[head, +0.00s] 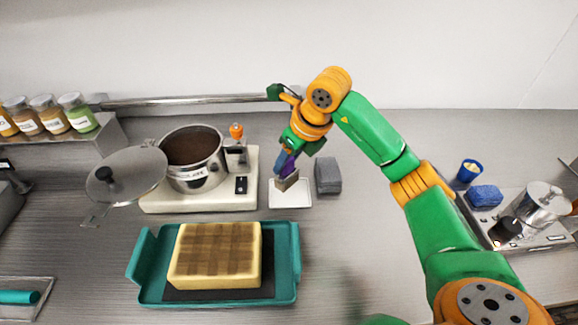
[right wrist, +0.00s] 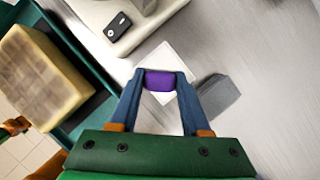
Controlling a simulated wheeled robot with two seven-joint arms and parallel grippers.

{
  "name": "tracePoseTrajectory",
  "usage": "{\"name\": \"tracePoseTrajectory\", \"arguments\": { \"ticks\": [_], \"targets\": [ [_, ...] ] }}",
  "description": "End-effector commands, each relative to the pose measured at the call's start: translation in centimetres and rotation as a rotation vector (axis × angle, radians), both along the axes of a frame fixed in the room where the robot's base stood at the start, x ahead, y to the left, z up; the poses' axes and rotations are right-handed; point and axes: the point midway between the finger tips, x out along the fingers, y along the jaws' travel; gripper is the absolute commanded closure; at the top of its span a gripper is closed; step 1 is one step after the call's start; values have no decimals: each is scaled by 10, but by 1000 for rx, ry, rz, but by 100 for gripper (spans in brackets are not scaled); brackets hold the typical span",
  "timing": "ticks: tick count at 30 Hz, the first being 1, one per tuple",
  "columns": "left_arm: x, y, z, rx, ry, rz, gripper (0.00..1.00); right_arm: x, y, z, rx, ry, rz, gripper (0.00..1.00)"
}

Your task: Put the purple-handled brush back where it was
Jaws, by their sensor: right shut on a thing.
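The purple-handled brush (head: 289,170) is held by my right gripper (head: 285,161), with its head pointing down over a white square mat (head: 304,193). In the right wrist view, both blue fingers are closed on the purple handle (right wrist: 160,81), and the white mat (right wrist: 165,56) shows behind it. I cannot tell whether the brush head touches the mat. A grey block (head: 328,175) sits just right of the mat. My left gripper is not in view.
Left of the mat are a pot (head: 193,160) on a cream base (head: 160,204) and a lid (head: 125,174). In front is a teal tray (head: 288,268) with a yellow gridded block (head: 215,255). A blue sponge (head: 485,196) lies far right.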

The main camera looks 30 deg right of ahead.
Motion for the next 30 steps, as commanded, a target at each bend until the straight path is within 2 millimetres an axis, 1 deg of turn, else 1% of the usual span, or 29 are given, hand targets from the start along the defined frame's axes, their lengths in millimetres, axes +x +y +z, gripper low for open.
{"name": "tracePoseTrajectory", "arguments": {
  "ticks": [1, 5, 6, 8, 10, 20, 21, 23, 24, 30],
  "targets": [
    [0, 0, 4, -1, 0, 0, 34, 4, -3, -4, 3, 3, -2, 100],
    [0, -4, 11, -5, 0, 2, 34, 12, -11, -21, 0, 5, 0, 100],
    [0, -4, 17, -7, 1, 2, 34, 11, -10, -28, 1, 6, 2, 100],
    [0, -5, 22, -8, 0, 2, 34, 11, -10, -37, 1, 4, 2, 100],
    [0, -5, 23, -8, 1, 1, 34, 11, -10, -46, 1, 0, 2, 100],
    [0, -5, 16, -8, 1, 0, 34, 12, -10, -54, 1, -3, 2, 100],
    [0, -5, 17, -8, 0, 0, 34, 12, -10, -52, 1, -2, 2, 45],
    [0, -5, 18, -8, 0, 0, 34, 12, -10, -52, 1, -2, 2, 29],
    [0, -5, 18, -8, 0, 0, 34, 12, -10, -52, 1, -2, 2, 23],
    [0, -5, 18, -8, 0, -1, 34, 12, -10, -52, 1, -3, 2, 23]
  ]
}}
